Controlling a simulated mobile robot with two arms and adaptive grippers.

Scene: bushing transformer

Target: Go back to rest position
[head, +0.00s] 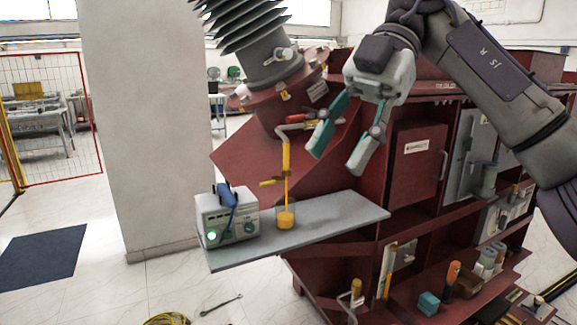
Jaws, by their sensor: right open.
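My right gripper (340,142) hangs in the air in front of the red transformer (243,155), its arm coming in from the upper right. Its two teal-lined fingers are spread and point down and to the left, with nothing between them. It is above the grey shelf (340,217) and apart from it. My left gripper does not show.
On the shelf are a small grey device (228,218) with a green light and a yellow cup (286,216) under a yellow-handled pipe. A white pillar (140,120) stands left. A wrench (221,305) lies on the floor.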

